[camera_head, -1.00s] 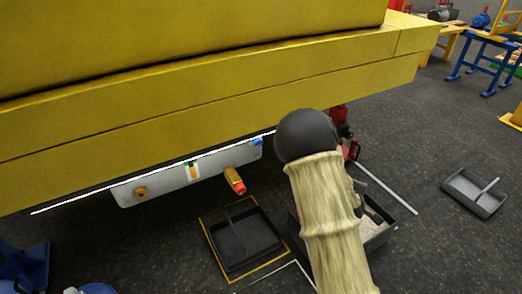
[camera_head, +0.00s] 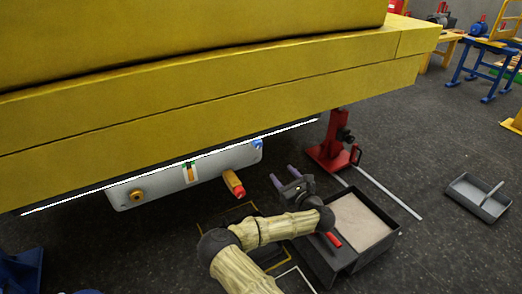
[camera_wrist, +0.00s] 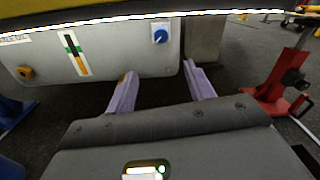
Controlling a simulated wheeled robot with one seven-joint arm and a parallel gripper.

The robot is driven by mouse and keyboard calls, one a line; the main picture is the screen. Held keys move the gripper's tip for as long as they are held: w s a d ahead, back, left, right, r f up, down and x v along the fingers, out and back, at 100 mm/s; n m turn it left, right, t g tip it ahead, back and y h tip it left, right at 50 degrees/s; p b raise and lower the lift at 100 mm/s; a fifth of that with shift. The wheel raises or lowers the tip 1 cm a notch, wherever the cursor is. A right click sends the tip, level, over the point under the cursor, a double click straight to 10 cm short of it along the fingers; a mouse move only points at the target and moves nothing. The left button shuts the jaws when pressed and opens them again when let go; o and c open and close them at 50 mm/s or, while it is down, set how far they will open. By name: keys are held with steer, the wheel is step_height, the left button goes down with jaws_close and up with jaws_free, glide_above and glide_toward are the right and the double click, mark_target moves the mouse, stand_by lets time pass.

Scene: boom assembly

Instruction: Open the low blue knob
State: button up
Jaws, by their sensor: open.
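The low blue knob (camera_head: 257,143) is small and sits at the right end of a pale grey panel (camera_head: 160,176) under the yellow boom. In the wrist view the blue knob (camera_wrist: 160,36) shows on a white plate near the panel's upper right corner. My gripper (camera_head: 287,180) is open and empty, below and to the right of the knob in the head view. In the wrist view its two pale purple fingers (camera_wrist: 161,82) point toward the panel, with the knob above and between them, apart from both.
The yellow boom (camera_head: 200,95) overhangs the panel. A yellow valve with a red tip (camera_head: 233,183) and a yellow round fitting (camera_head: 137,196) are also there. A red stand (camera_head: 333,145) is on the right.

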mark_target(259, 146)
steer(key=b+x, duration=0.6)
steer(key=x, duration=1.1)
steer(key=shift+w+r+b, duration=0.1)
steer(key=shift+w+b, duration=0.2)
steer(key=shift+b, duration=0.1)
steer(key=c, duration=1)
